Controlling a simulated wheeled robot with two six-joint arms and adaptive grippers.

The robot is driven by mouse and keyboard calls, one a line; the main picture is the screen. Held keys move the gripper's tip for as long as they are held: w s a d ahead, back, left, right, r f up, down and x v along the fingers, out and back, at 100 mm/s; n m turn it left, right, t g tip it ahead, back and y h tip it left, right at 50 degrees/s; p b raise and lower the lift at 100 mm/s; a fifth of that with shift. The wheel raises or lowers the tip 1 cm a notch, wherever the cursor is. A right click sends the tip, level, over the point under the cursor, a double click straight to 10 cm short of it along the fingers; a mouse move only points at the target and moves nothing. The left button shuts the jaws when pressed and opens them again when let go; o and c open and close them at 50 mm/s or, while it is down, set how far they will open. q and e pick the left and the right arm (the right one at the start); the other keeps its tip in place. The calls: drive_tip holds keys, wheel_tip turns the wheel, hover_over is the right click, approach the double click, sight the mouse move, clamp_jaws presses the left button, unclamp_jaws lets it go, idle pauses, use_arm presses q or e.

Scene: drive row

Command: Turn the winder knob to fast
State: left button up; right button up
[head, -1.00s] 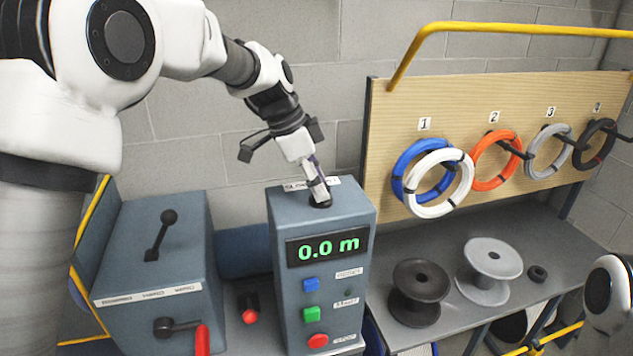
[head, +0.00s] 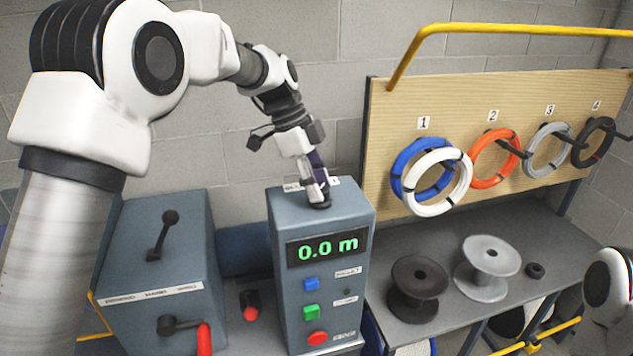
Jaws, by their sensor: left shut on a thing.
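The winder box (head: 281,228) is a grey-blue cabinet in the middle of the head view, with a green "0.0 m" display (head: 328,246). The dark winder knob (head: 320,204) is on its top, mostly covered by my left gripper (head: 318,192). The left gripper points down from above and is shut on the knob. A white label (head: 333,182) behind the knob is partly hidden by the fingers, so I cannot read it or the knob's setting. My right gripper is out of view; only a piece of that arm shows at the right edge.
The box front has a blue button (head: 310,284), a green button (head: 311,312) and a red button (head: 317,338). A lever box (head: 150,275) stands to the left. To the right, a bench holds a black spool (head: 418,284) and grey spool (head: 488,268) below hanging coils.

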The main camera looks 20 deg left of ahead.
use_arm(q)
drive_tip(key=shift+f, duration=0.2)
drive_tip(key=o, duration=1.1)
drive_tip(key=shift+o, duration=0.2)
drive_tip(key=shift+d+r, duration=0.1)
drive_tip(key=shift+d, duration=0.05)
drive_tip(key=v, duration=1.2)
drive_tip(key=shift+d, duration=0.1)
